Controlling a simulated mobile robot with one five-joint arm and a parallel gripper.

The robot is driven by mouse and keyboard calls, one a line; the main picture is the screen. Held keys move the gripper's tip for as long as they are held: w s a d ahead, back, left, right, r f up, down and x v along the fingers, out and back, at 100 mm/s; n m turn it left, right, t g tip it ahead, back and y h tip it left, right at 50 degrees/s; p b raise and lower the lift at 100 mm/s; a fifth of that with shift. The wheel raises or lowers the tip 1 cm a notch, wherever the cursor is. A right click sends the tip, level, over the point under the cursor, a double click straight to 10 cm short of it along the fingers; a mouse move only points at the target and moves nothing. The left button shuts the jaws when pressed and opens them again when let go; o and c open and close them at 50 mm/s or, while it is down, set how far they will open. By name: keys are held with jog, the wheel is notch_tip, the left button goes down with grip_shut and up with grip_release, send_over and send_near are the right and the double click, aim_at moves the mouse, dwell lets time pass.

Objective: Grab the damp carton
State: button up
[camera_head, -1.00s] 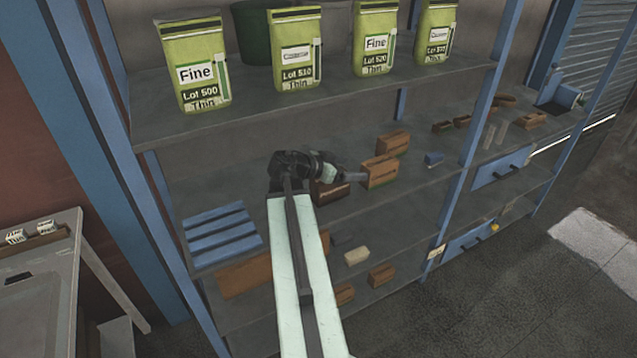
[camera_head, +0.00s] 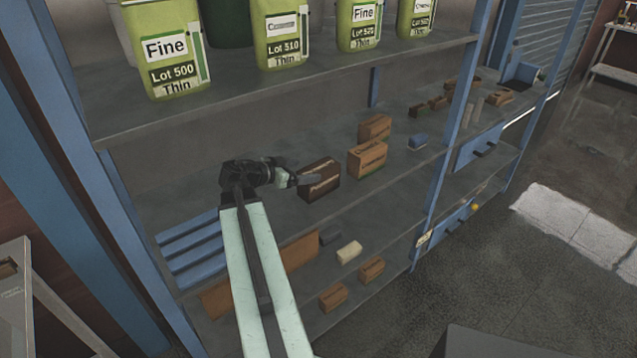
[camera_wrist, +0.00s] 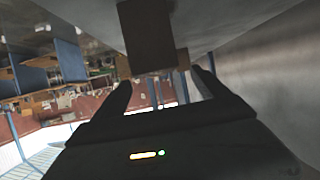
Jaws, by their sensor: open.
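A dark brown carton (camera_head: 320,181), which looks darker than the others and may be the damp one, stands on the middle shelf (camera_head: 215,180). Two lighter brown cartons stand to its right, one in front (camera_head: 367,159) and one behind (camera_head: 375,129). My gripper (camera_head: 298,180) is just left of the dark carton, at about its height. In the wrist view my gripper (camera_wrist: 161,78) has its fingers apart with nothing held. A dark brown carton (camera_wrist: 146,35) shows ahead between the fingers, with a lighter carton (camera_wrist: 162,62) partly hidden behind it. I cannot tell whether a finger touches it.
A blue slatted pallet (camera_head: 188,248) lies left of my arm. The lower shelf holds a cream block (camera_head: 349,252) and small cartons (camera_head: 333,297). Blue posts (camera_head: 462,90) frame the rack.

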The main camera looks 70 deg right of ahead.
aim_at(317, 168)
jog(key=shift+x, duration=1.2)
jog(key=b+x, duration=0.2)
jog(key=x, duration=0.2)
jog(key=shift+s+d, duration=0.25)
jog(key=shift+d, duration=0.1)
jog(key=shift+r, duration=0.1)
grip_shut()
